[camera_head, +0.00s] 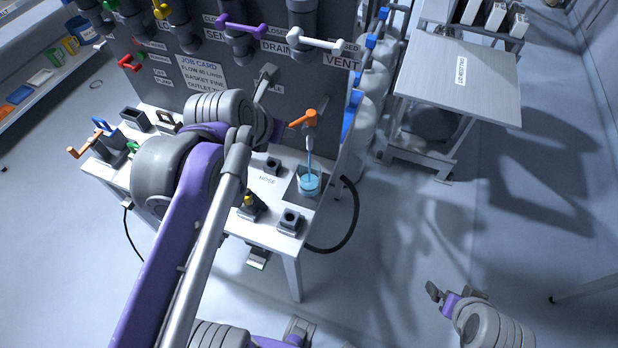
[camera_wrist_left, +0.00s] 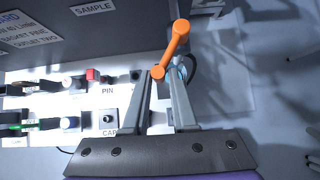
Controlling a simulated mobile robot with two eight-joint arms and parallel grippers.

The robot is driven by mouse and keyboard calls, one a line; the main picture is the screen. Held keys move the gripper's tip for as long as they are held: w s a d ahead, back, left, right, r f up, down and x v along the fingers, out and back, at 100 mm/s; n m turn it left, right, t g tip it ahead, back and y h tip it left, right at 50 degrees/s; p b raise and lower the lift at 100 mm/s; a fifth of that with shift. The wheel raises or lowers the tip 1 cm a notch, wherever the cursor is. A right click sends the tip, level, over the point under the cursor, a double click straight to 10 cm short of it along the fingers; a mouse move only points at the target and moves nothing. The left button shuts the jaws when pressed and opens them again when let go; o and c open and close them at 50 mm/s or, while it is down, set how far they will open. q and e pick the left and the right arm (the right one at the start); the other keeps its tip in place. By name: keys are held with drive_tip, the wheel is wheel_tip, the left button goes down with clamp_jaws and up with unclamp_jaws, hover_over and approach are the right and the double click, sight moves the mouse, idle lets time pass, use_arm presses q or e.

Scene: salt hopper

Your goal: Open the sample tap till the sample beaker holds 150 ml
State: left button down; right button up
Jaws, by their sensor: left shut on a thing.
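The orange sample tap handle (camera_head: 303,118) is on the panel above the sample beaker (camera_head: 309,186). It stands tilted, and a thin blue stream falls from the tap into the beaker. The clear beaker holds some blue liquid; its marks are too small to read. In the left wrist view, my left gripper (camera_wrist_left: 163,72) is shut on the lower end of the orange handle (camera_wrist_left: 170,48). The beaker is partly hidden behind the tap and finger there. My right gripper (camera_head: 455,297) is at the lower right, away from the bench; its finger gap is unclear.
The white bench (camera_head: 262,232) holds several small dark blocks. Purple (camera_head: 242,25) and white (camera_head: 316,41) valve handles sit higher on the panel. A black hose (camera_head: 350,225) loops beside the bench. A grey side table (camera_head: 460,85) stands at right, with open floor before it.

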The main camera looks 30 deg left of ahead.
use_arm(q)
drive_tip(key=shift+w+r, duration=0.1)
drive_tip(key=a+m+h, duration=0.1)
drive_tip(key=w+a+m+h, duration=0.1)
drive_tip(key=m, duration=0.1)
drive_tip(key=shift+w+a+m+p, duration=0.1)
drive_tip(key=shift+a+m+p, duration=0.1)
drive_tip(key=shift+m+p, duration=0.15)
